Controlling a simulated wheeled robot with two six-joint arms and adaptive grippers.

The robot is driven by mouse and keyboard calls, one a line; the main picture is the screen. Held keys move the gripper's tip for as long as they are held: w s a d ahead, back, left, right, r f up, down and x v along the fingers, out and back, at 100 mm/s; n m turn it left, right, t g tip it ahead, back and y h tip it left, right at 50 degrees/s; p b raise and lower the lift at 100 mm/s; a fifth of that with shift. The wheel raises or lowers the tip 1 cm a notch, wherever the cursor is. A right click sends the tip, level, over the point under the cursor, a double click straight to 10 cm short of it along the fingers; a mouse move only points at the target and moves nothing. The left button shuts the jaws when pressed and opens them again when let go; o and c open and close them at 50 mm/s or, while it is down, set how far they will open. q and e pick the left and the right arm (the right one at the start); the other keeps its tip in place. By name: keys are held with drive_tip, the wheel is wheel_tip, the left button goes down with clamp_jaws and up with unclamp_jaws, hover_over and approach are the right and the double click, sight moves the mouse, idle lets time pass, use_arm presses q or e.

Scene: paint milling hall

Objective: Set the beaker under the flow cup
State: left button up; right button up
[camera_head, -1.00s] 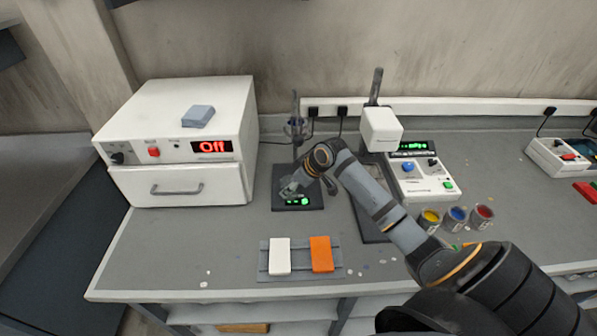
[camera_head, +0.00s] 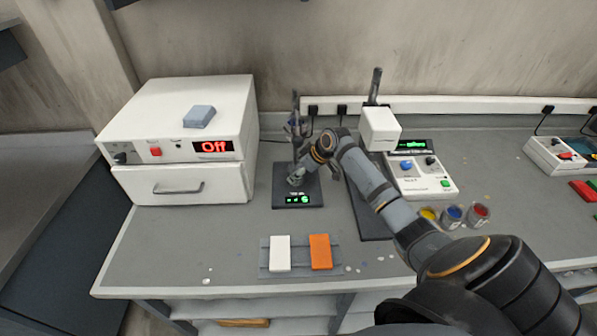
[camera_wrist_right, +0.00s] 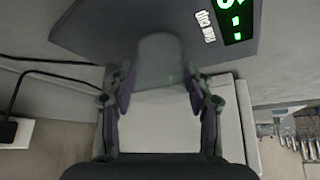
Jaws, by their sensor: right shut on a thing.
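The flow cup stand has a dark base (camera_head: 312,197) with a green display. Its thin upright post with a clamp (camera_head: 297,128) rises behind; the cup itself is hard to make out. My right gripper (camera_head: 296,181) is over the base, below the clamp. In the right wrist view my right gripper (camera_wrist_right: 160,88) is shut on a clear, greyish beaker (camera_wrist_right: 160,62). The beaker overlaps the base (camera_wrist_right: 120,30) labelled flow cup there; I cannot tell whether it touches it. In the head view the gripper mostly hides the beaker. My left gripper is not in view.
A white oven (camera_head: 180,140) reading Off stands left, with a grey block (camera_head: 198,116) on top. A rack (camera_head: 300,272) with a white and an orange panel lies in front. A white mixer head (camera_head: 380,124), controller (camera_head: 422,176) and paint cans (camera_head: 480,213) are right.

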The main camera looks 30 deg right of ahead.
drive_tip(key=o, duration=1)
drive_tip(key=shift+f, duration=0.15)
drive_tip(key=shift+r, duration=0.2)
drive_tip(key=b+v, duration=0.1)
drive_tip(key=v, duration=1.1)
